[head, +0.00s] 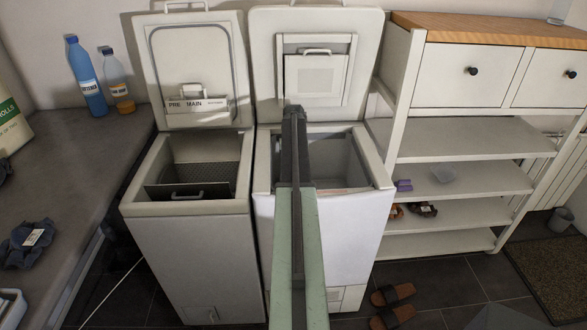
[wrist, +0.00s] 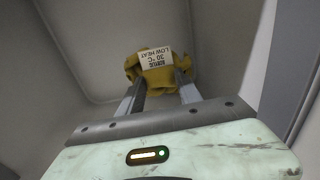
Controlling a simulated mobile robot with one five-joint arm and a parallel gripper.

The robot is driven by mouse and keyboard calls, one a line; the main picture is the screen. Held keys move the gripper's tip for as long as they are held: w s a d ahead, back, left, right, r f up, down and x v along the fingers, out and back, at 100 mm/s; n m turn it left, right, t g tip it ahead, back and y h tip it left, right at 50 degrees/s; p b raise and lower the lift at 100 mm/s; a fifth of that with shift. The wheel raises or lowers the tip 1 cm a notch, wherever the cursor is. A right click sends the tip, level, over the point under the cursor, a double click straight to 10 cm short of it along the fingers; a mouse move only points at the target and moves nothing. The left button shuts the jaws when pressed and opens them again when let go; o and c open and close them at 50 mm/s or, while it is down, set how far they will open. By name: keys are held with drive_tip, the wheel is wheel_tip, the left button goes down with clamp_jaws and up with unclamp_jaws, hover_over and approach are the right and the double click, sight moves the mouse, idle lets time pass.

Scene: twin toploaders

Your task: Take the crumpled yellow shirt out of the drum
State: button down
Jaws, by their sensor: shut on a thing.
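The crumpled yellow shirt (wrist: 158,78) is between my fingertips in the wrist view. A white label on it reads 30 °C and LOW HEAT. My gripper (wrist: 160,86) is shut on the shirt, with a finger on each side. In the head view my arm reaches over the open right toploader (head: 335,215) and ends in front of its raised lid (head: 265,75). The arm hides the shirt and the fingers there. Behind the shirt in the wrist view is a pale panel with a rounded rim. Part of the right drum opening (head: 340,160) is hidden by my arm.
The left toploader (head: 195,255) stands close beside, its lid (head: 192,65) up. A white shelf unit (head: 455,140) stands on the right. A counter (head: 75,160) with bottles and a dark cloth (head: 28,245) is on the left. Sandals (head: 393,295) lie on the floor.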

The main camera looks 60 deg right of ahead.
wheel_tip(320, 180, up, 25)
drive_tip(key=p, duration=2.4)
